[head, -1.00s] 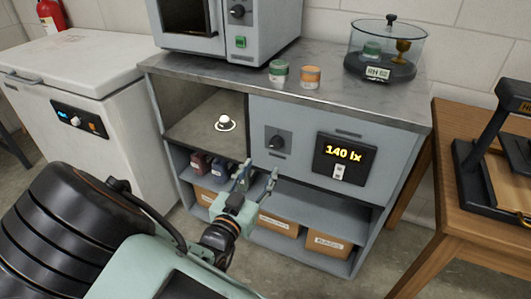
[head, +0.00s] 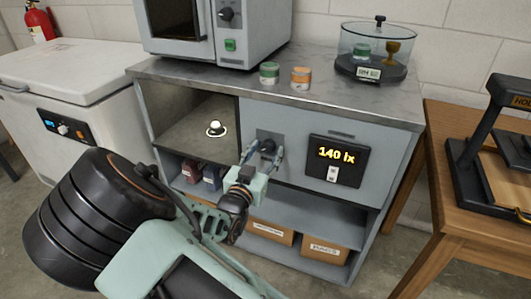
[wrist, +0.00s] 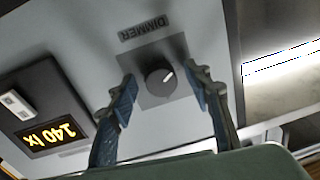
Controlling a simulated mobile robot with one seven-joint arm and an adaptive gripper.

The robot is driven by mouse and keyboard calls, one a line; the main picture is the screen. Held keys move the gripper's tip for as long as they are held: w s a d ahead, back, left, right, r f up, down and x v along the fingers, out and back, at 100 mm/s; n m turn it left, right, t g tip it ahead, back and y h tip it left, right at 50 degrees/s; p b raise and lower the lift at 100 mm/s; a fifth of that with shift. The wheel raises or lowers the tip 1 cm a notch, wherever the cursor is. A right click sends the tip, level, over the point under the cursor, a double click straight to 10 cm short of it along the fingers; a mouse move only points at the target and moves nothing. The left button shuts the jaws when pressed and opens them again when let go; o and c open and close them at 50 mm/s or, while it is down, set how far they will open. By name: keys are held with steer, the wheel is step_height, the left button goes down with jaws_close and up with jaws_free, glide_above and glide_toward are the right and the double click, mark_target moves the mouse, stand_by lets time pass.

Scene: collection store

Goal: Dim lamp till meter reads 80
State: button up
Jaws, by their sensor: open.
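The dimmer knob (wrist: 161,78) is dark and round with a white pointer mark, on a grey square plate under the word DIMMER in the wrist view. In the head view the knob (head: 267,146) is partly hidden by my gripper. My gripper (head: 262,156) is open in front of the cabinet, and in the wrist view its fingertips (wrist: 160,80) stand on either side of the knob, apart from it. The meter (head: 336,160) shows 140 lx in yellow digits; it also shows in the wrist view (wrist: 45,115). The lamp (head: 216,128) glows white in the open compartment to the left.
Labelled boxes (head: 324,249) sit on the low shelf. A white freezer (head: 60,80) stands left, a wooden table (head: 470,150) right.

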steer(key=shift+c, duration=0.3)
steer(key=c, duration=1.1)
steer(key=shift+r+p, duration=0.1)
steer(key=shift+p, duration=0.3)
steer(key=n+p, duration=0.2)
steer(key=p, duration=0.1)
steer(key=shift+d+r+n, duration=0.1)
steer(key=shift+r+n, duration=0.1)
steer(key=shift+n, duration=0.2)
steer(key=n+p, duration=0.4)
steer(key=shift+s, duration=0.1)
steer(key=n+p, duration=0.4)
steer(key=n, duration=0.2)
steer(key=shift+g+p, duration=0.4)
steer(key=n+h+p, duration=0.1)
steer(key=n+p, duration=0.1)
steer(key=n, duration=0.4)
steer(key=shift+n, duration=0.3)
steer(key=shift+p, duration=0.3)
